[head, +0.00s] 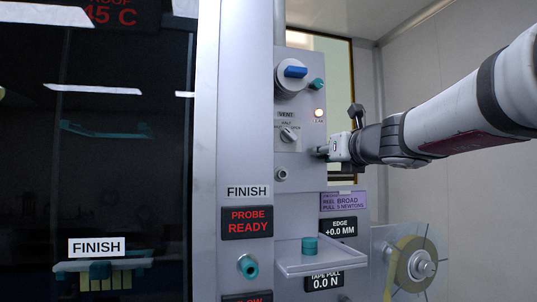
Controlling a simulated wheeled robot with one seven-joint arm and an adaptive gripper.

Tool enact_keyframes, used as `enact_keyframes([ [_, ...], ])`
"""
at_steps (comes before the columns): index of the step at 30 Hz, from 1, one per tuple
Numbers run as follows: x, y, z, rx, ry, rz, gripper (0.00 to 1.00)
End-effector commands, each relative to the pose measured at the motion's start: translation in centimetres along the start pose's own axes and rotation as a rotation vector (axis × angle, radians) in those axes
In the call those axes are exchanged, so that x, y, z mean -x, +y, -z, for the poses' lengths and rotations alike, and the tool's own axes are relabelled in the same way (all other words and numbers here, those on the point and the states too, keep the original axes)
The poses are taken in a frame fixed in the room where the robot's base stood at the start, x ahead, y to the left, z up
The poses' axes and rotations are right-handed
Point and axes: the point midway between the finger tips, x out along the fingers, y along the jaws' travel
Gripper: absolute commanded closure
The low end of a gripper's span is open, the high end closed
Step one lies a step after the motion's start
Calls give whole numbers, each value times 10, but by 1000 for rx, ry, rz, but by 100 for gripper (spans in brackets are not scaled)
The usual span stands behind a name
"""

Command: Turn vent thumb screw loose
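The VENT label (286,114) is on the grey panel, above a small dial plate marked with HALF. A small metal knob (289,134) sits on that plate, its handle tilted. A small round metal fitting (281,174) sticks out of the panel below the plate. I cannot tell for sure which of these is the vent thumb screw. My gripper (318,152) comes in from the right at the panel's right side, just right of and below the vent knob. Its fingertips are small and seen side-on, so I cannot tell whether they are open or touch anything.
A blue-handled round knob (292,72) and a teal knob (317,84) are above the vent. A lit lamp (319,113) is right of the label. A tray (310,268) with a teal cylinder (310,246) juts out below. A tape reel (412,268) is lower right.

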Motion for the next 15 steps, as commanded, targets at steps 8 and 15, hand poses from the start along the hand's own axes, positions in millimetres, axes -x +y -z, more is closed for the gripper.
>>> enact_keyframes([
  [8,-2,0,1,145,-2,-1,100],
  [15,-2,1,2,360,-3,-1,100],
])
